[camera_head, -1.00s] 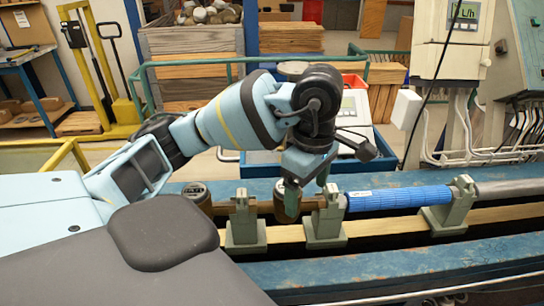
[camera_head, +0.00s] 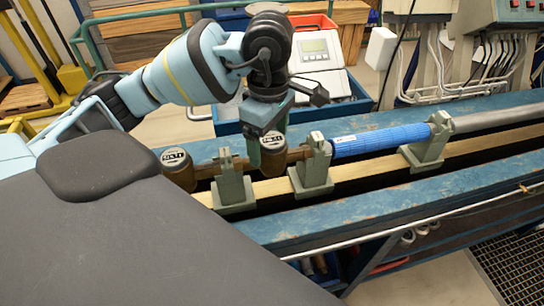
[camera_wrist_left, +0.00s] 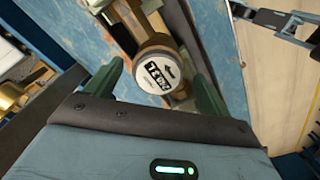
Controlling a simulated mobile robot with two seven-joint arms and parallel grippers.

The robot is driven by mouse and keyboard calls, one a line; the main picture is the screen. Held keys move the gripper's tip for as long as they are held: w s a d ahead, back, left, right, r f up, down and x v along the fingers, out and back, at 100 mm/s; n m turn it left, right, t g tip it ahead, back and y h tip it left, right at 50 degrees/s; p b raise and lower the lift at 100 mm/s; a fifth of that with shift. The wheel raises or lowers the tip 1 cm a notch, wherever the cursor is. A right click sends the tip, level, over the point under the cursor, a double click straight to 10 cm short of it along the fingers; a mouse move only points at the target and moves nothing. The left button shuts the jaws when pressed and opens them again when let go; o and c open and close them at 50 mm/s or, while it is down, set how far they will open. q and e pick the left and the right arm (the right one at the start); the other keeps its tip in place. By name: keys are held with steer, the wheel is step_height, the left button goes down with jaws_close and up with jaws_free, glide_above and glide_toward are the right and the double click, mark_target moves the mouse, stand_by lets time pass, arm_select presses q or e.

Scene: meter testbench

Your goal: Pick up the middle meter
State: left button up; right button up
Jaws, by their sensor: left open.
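A brown meter (camera_head: 273,160) with a white round dial sits on the pipe line on the bench, between two grey-green supports. In the left wrist view its white dial (camera_wrist_left: 161,74) faces the camera. My left gripper (camera_head: 267,141) is directly over this meter, pointing down and open. In the wrist view its two green fingers stand on either side of the dial, with a gap showing between dial and fingers. My right gripper cannot be made out.
Grey-green supports (camera_head: 314,172) hold the pipe line. A blue cylinder (camera_head: 380,141) continues it to the right, then a grey pipe (camera_head: 497,117). The blue bench (camera_head: 380,205) is clear in front. A grey device with a display (camera_head: 318,55) stands behind.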

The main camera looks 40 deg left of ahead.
arm_select(q)
steer(key=shift+w+d+f, duration=0.1)
steer(key=shift+f, duration=1.3)
steer(key=shift+w+d+f, duration=0.1)
steer(key=shift+f, duration=1.3)
steer(key=c, duration=1.6)
steer(key=shift+r, duration=0.1)
step_height(320, 180, up, 10)
steer(key=shift+p, duration=0.4)
